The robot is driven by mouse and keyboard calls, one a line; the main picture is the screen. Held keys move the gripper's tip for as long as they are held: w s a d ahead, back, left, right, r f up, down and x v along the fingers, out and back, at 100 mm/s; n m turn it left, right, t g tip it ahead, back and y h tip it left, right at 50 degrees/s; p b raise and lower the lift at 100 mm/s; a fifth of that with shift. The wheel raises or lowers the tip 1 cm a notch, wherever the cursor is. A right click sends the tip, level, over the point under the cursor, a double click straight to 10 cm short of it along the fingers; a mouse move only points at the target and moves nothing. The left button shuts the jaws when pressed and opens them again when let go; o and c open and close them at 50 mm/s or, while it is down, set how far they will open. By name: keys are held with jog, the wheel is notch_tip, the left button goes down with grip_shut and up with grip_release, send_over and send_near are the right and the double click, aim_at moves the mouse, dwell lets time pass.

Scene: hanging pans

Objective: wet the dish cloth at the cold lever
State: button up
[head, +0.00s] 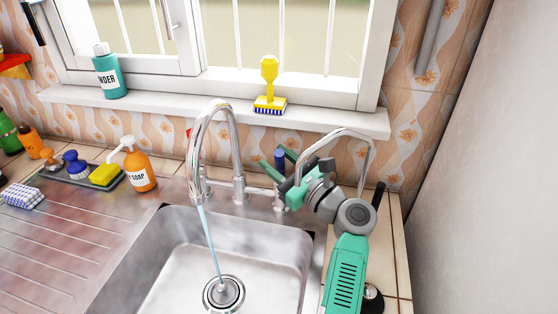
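The dish cloth (22,195), blue-and-white checked, lies folded at the far left by the sink tray. The cold lever (280,160), with a blue top, stands to the right of the chrome tap (238,150). A stream of water (210,245) falls from the tap's spout into the sink (175,285). My gripper (271,158) is at the cold lever, with its green fingers apart and the blue top showing between them. No cloth shows in it. I cannot tell whether the fingers touch the lever.
An orange soap bottle (138,168), a yellow sponge (105,176) and a blue-handled brush (75,163) stand left of the sink. A green bottle (107,72) and a yellow brush (269,82) are on the window sill (190,108). A thin metal arch (345,132) rises beside my arm. The drainboard (70,245) is mostly clear.

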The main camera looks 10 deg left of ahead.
jog(key=shift+d, duration=0.1)
jog(key=shift+s+d+r+p, duration=0.1)
jog(key=shift+s+d+p, duration=0.1)
jog(key=shift+p, duration=0.2)
jog(key=p+v, duration=0.4)
jog(key=v, duration=0.2)
jog(key=shift+s+d+f, duration=0.3)
jog(key=shift+d, duration=0.15)
